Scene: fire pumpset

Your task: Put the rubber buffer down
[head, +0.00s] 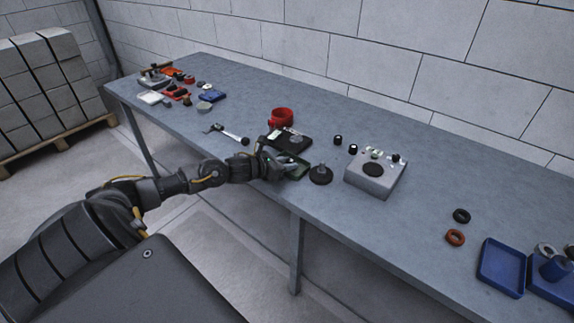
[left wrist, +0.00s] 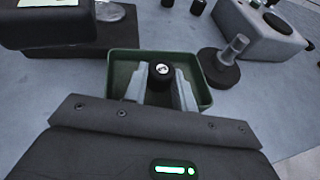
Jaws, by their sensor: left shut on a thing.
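The rubber buffer (left wrist: 161,73) is a small black cylinder with a pale metal end facing the left wrist camera. My left gripper (left wrist: 159,84) is shut on it, one finger on each side. The gripper and buffer are over a small green tray (left wrist: 203,91), inside its outline in the left wrist view. I cannot tell whether the buffer touches the tray floor. In the head view, my left gripper (head: 283,163) reaches the tray (head: 302,171) near the table's front edge, and the buffer is not clear there. My right gripper is not in view.
A black disc with a metal post (head: 321,175) stands close right of the tray. A grey box (head: 376,181) is farther right. A black block (head: 290,139) and red round part (head: 281,117) lie behind. Two small black cylinders (head: 338,140) (head: 353,149) stand behind the disc.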

